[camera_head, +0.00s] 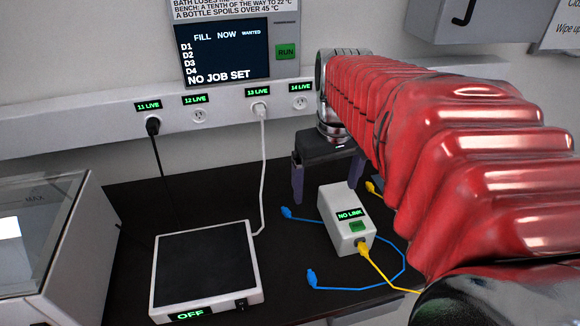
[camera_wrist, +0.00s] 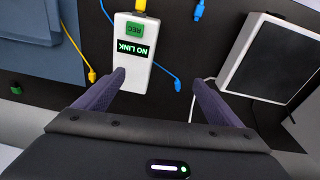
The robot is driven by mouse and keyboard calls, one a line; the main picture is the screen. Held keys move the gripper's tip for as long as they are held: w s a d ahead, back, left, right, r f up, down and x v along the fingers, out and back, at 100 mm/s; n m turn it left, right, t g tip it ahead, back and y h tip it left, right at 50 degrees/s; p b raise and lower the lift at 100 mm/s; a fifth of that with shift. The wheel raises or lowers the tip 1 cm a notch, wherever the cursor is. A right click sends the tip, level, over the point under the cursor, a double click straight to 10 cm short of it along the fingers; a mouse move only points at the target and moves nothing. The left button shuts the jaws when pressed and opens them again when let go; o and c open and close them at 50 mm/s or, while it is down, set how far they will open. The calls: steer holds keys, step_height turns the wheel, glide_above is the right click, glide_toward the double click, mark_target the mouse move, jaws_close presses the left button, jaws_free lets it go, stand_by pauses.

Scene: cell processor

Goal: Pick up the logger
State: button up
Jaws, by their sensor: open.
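The logger, a white box with a green NO LINK display and a green REC button, lies on the dark bench in the head view (camera_head: 338,203) and in the wrist view (camera_wrist: 133,72). A yellow cable is plugged into one end. My gripper (camera_head: 326,192) is open and empty above the logger's far end. In the wrist view my gripper (camera_wrist: 158,77) has its left finger overlapping the logger's edge and its right finger off to the right, with bench showing between. The logger sits left of centre between the fingers. I cannot tell whether any finger touches it.
A blue cable (camera_head: 345,289) curves around the logger. A flat plate device (camera_head: 203,265) marked OFF lies to the left, its white lead running to a wall socket. A glass-lidded box (camera_head: 40,225) stands at far left. Bench between plate and logger is mostly clear.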

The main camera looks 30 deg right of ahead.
steer(key=g, duration=0.1)
glide_above(347, 206)
steer(key=shift+f+m+y, duration=0.3)
steer(key=shift+m, duration=0.1)
steer(key=shift+f, duration=4.3)
steer(key=shift+s+a+f, duration=0.1)
steer(key=shift+a+f, duration=0.05)
steer(key=shift+f, duration=2.45)
steer(key=shift+c, duration=0.7)
steer(key=c, duration=1.2)
